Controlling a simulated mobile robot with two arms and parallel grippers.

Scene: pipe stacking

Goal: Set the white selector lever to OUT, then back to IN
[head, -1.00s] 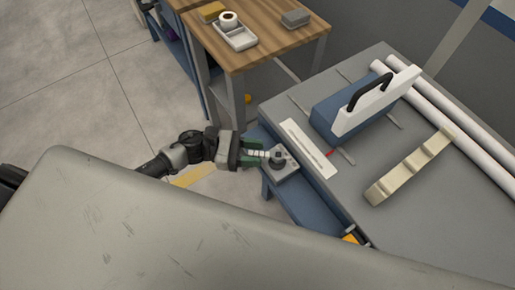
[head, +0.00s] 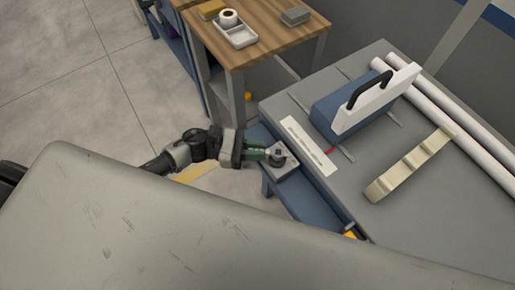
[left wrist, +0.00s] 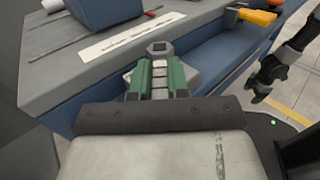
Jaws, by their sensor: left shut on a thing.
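The white selector lever (left wrist: 159,76) shows between the green fingers of my left gripper (left wrist: 160,80) in the left wrist view. It runs toward a dark round hub on a grey block at the bench's side. In the head view the hub (head: 278,156) is visible, but the fingers of my left gripper (head: 258,152) cover most of the lever. The left gripper is shut on the lever. I cannot read any IN or OUT marking. A dark gripper, seemingly my right one (left wrist: 260,92), hangs at the right of the left wrist view, its jaws unclear.
The grey bench (head: 365,225) carries a white label strip (head: 307,146), a blue block with a white plate and black handle (head: 362,103), a cream notched holder (head: 412,166) and white pipes (head: 455,118). A wooden table (head: 262,47) stands behind. An orange-yellow part (left wrist: 258,17) is on the bench edge.

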